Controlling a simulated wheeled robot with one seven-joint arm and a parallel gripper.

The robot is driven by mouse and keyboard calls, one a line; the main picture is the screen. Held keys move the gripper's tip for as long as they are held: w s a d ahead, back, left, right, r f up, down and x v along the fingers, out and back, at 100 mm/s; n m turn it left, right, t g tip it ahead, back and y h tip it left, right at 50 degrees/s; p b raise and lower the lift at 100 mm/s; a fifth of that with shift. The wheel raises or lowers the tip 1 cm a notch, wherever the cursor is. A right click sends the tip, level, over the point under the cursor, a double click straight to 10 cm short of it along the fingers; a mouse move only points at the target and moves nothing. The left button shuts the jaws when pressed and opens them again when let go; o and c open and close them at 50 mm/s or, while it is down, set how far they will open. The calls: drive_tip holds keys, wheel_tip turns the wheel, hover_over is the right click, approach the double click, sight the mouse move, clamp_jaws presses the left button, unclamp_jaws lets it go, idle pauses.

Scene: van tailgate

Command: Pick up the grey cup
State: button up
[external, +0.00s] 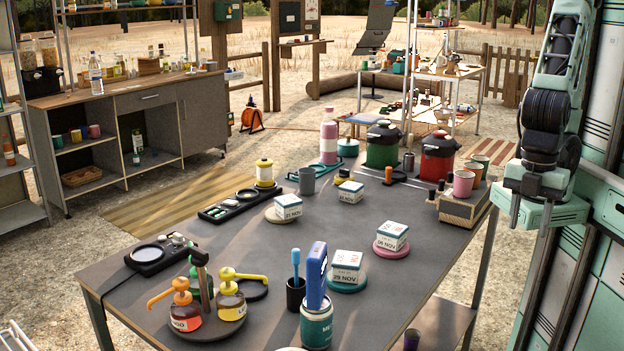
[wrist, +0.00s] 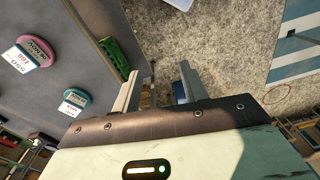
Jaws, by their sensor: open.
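The grey cup (external: 307,181) stands upright toward the back left of the grey table (external: 235,262), between a yellow-topped bottle and a calendar block. I cannot make it out in the wrist view. My gripper (external: 531,216) hangs at the right of the external view, off the table's right side and far from the cup. In the wrist view its two fingers (wrist: 158,92) are spread with nothing held between them, over the ground beside the table.
Calendar blocks on coasters (external: 391,238) are spread over the table. A pink bottle (external: 329,142), green pot (external: 382,147) and red pot (external: 437,156) stand behind. A wooden box with cups (external: 462,209) sits at the right edge. Pump bottles (external: 232,300) and a teal tin (external: 316,326) stand in front.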

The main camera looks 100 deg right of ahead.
drive_tip(key=o, duration=0.7)
drive_tip(key=shift+o, duration=0.2)
